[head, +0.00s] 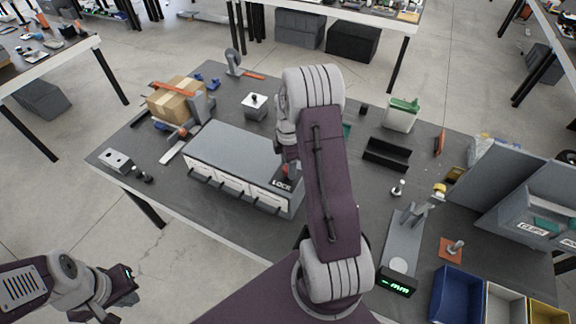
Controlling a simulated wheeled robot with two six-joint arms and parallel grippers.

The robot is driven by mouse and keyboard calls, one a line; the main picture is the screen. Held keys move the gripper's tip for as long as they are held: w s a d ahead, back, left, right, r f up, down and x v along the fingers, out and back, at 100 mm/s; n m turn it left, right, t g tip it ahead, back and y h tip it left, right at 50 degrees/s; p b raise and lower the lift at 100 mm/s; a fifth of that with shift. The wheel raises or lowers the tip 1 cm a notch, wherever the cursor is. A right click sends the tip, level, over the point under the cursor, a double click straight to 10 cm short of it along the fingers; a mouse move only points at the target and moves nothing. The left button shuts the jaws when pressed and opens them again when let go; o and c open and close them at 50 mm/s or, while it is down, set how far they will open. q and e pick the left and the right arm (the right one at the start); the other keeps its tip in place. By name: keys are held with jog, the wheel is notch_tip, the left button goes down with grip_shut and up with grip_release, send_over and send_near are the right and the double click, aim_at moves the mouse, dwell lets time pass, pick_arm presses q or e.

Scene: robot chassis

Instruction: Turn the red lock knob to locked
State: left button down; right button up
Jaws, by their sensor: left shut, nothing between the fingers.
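The red lock knob (287,171) is a small red piece at the right end of the top of a grey drawer cabinet (232,148), above the printed word LOCK. The knob is partly hidden by my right arm, and I cannot tell which way it is turned. My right gripper (286,154) points down just above the knob. Its fingers are mostly hidden, so I cannot tell whether they touch the knob. My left gripper (124,286) is shut and empty at the lower left, off the table's front edge and well away from the cabinet.
The cabinet stands on a dark grey table. A cardboard box (176,101) in a clamp is behind it to the left. A black tray (387,154), a gauge stand with a green display (397,284) and a blue bin (457,294) are to the right.

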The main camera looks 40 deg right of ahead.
jog(key=shift+s+f, duration=0.15)
jog(key=shift+f, duration=0.3)
jog(key=shift+s+a+f, duration=0.15)
jog(key=shift+a+f, duration=0.05)
jog(key=shift+a, duration=0.1)
pick_arm(q)
jog(key=shift+s+a+r, duration=0.15)
jog(key=shift+s+a, duration=0.1)
jog(key=shift+a, duration=0.05)
pick_arm(e)
jog(key=shift+f, duration=0.1)
jog(key=shift+d, duration=0.1)
jog(key=c, duration=0.5)
grip_shut()
pick_arm(q)
jog(key=shift+d, duration=0.1)
